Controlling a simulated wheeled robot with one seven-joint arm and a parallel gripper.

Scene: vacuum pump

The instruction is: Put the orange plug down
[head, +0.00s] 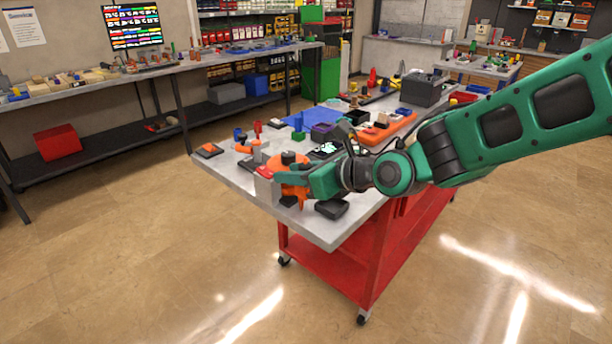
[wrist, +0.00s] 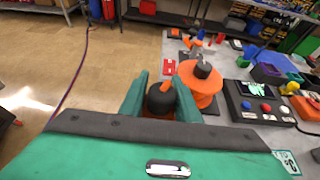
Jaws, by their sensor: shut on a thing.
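My gripper (wrist: 161,82) is shut on the orange plug (wrist: 160,99), which shows a black rounded top with an orange mark and some orange below it. In the head view my gripper (head: 305,182) is at the near left part of the table, and a small orange tip, likely the plug's, shows below it. The plug's underside is hidden in the wrist view, so I cannot tell whether it touches the table. Just right of my right finger stands the orange disc-shaped pump part (wrist: 200,82) with a black top; it also shows in the head view (head: 290,177).
The grey tabletop (head: 232,173) sits on a red wheeled cart (head: 345,262). A black control box (wrist: 258,104) with buttons and a screen stands right of the pump part. A red piece (wrist: 169,67) lies beyond my gripper. The table's left edge is close, with open floor beside it.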

